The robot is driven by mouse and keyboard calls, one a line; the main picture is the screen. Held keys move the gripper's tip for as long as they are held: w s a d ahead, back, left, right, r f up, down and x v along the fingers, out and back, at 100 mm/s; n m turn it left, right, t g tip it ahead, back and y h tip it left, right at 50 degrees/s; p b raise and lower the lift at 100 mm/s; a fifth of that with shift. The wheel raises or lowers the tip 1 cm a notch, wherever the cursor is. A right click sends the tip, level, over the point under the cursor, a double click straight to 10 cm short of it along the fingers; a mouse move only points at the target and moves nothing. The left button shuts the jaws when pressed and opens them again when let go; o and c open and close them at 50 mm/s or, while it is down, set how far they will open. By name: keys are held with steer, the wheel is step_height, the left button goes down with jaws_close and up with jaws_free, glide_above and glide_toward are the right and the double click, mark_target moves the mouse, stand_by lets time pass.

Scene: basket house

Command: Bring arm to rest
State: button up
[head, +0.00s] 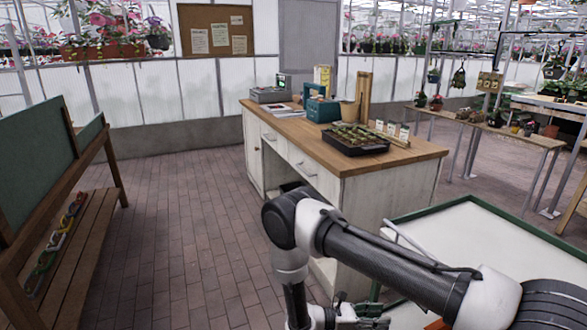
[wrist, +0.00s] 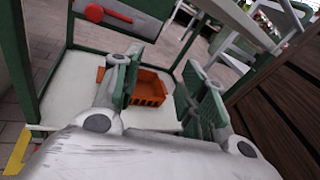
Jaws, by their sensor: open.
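My arm reaches across the lower right of the head view, bent at the elbow, with its forearm pointing down. My gripper (head: 350,318) is partly cut off by the bottom edge of that view. In the wrist view my gripper (wrist: 162,75) has its two green-padded fingers spread apart, with nothing held between them. An orange bin (wrist: 150,90) shows beyond and between the fingers, on a white shelf (wrist: 75,90) in a green frame. The bin appears apart from the fingers.
A green-edged cart with a white top (head: 455,235) stands close at right, beside my arm. A wooden-topped workbench (head: 290,127) holding a black seedling tray (head: 355,140) stands beyond. A wooden bench (head: 80,235) is at left. The brick floor between is clear.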

steer(key=s+d+r+m+g+y, duration=0.15)
steer(key=r+m+y, duration=0.25)
steer(key=r, duration=0.6)
steer(key=s+a+r+m+g+y, duration=0.1)
steer(key=s+r+m+g+y, duration=0.15)
steer(key=r+m, duration=0.45)
steer(key=s+d+r+m+g+y, duration=0.15)
steer(key=r+y, duration=0.35)
steer(key=r, duration=0.7)
steer(key=s+d+r+m+t+y, duration=0.1)
steer(key=s+d+r+m+t, duration=0.1)
steer(key=r, duration=0.5)
steer(key=s+d+r+m+t+y, duration=0.2)
steer(key=s+d+r+m+t, duration=0.1)
steer(key=s+r, duration=0.3)
steer(key=s+d+r+m+t+y, duration=0.2)
steer(key=s+d+r+m+t, duration=0.1)
steer(key=r, duration=0.5)
steer(key=shift+s+r+t, duration=0.2)
steer(key=shift+s+t, duration=0.3)
steer(key=shift+t, duration=0.05)
